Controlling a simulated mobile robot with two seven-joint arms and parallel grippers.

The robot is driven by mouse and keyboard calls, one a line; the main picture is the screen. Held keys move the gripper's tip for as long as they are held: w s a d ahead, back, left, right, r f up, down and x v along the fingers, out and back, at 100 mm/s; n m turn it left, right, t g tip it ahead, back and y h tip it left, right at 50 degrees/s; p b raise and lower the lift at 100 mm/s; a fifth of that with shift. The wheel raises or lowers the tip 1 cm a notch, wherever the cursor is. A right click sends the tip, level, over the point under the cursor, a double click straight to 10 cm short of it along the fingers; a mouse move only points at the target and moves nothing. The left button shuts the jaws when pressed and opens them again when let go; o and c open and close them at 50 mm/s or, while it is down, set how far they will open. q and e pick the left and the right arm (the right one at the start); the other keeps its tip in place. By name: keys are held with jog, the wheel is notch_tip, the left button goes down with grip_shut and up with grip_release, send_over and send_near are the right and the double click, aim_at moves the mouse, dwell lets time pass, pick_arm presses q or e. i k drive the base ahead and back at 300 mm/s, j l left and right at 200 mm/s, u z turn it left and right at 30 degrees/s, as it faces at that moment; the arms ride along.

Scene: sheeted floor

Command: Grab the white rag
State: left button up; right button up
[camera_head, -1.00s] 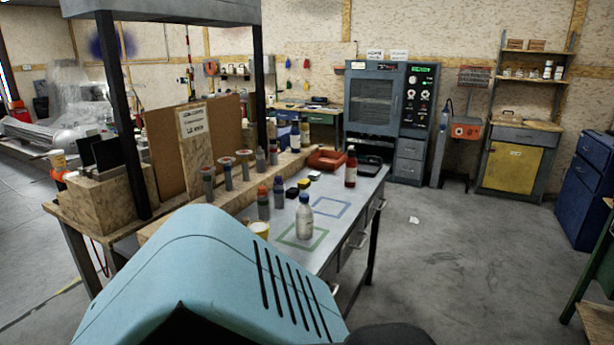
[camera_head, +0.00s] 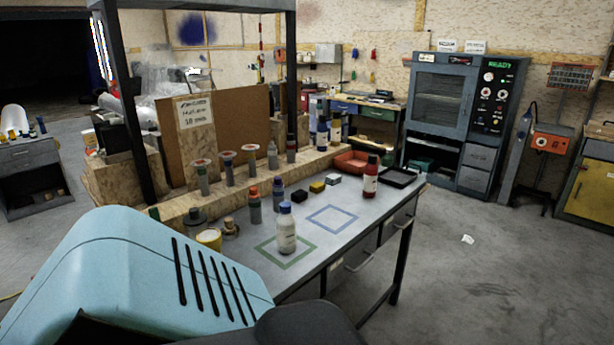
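A small white crumpled piece, which looks like the white rag (camera_head: 468,239), lies on the grey floor to the right of the workbench (camera_head: 345,243). It is small in view, so its cloth texture cannot be made out. Neither of my grippers is in view. The rag lies apart from everything around it.
The workbench holds a white bottle (camera_head: 287,232), a red bottle (camera_head: 370,180), a red tray (camera_head: 351,161) and several other bottles. A grey oven cabinet (camera_head: 447,100) stands at the back. A yellow-doored cabinet (camera_head: 590,190) stands at the right. The floor around the rag is open.

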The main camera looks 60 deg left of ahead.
aim_at(333, 179)
jog(key=i+u, duration=0.25)
jog(key=u, duration=0.15)
jog(key=i+u, duration=0.3)
jog(key=u, duration=0.15)
jog(key=i+l+u, duration=0.1)
jog(key=i+u, duration=0.15)
jog(key=u, duration=0.15)
jog(key=i+u, duration=0.45)
jog(key=i+l+u, duration=0.25)
jog(key=u, duration=0.2)
jog(key=i, duration=0.05)
